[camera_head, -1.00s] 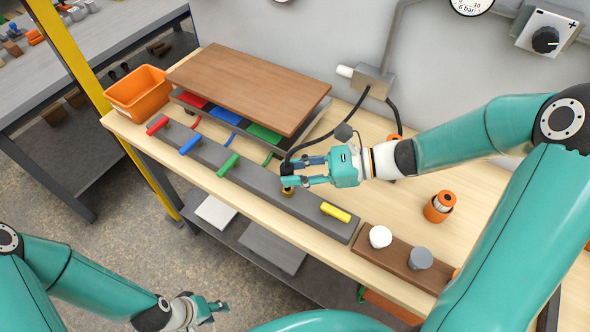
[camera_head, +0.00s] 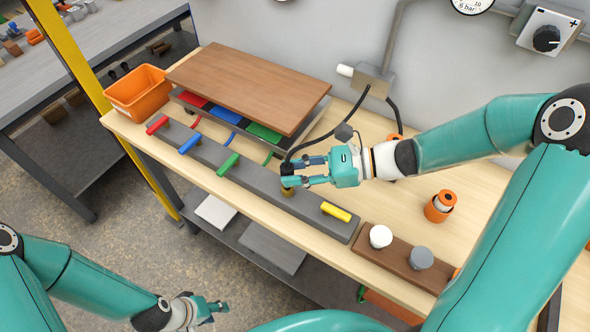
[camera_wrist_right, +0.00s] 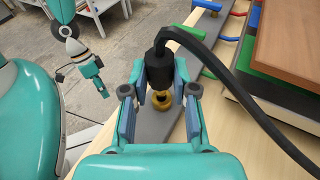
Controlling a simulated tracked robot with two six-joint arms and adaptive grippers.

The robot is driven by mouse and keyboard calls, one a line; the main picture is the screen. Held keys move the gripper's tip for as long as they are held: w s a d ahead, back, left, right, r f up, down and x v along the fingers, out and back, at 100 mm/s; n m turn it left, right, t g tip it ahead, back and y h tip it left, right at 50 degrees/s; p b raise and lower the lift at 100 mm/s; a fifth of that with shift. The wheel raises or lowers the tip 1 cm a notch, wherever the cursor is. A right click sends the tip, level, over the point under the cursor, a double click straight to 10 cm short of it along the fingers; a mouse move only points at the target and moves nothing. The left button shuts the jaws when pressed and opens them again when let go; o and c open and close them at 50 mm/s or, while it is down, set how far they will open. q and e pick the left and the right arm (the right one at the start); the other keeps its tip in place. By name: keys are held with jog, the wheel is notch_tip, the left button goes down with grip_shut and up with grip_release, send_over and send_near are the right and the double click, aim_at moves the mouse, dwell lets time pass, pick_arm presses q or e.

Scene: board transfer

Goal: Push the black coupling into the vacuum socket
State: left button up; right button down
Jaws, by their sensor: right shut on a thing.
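The black coupling (camera_wrist_right: 159,68) hangs on a black hose and is held upright between the fingers of my right gripper (camera_head: 288,174). The same gripper shows from behind in the right wrist view (camera_wrist_right: 160,85). A brass socket (camera_head: 288,191) on the grey rail sits right below the coupling. Brass also shows under the coupling in the wrist view (camera_wrist_right: 161,101); I cannot tell whether the two are seated or only touching. My left gripper (camera_head: 214,307) is low at the left, away from the bench; its finger gap is too small to read.
The grey rail (camera_head: 255,184) carries red, blue, green and yellow handles. A brown board (camera_head: 248,85) lies on a stack behind it. An orange bin (camera_head: 138,92) stands at the left. A brown block with white and grey knobs (camera_head: 400,262) and an orange-ringed part (camera_head: 439,206) are at right.

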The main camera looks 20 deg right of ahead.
jog(key=shift+f+b, duration=1.1)
jog(key=shift+f, duration=0.3)
jog(key=c, duration=0.8)
grip_release()
jog(key=v, duration=1.2)
jog(key=shift+r, duration=0.15)
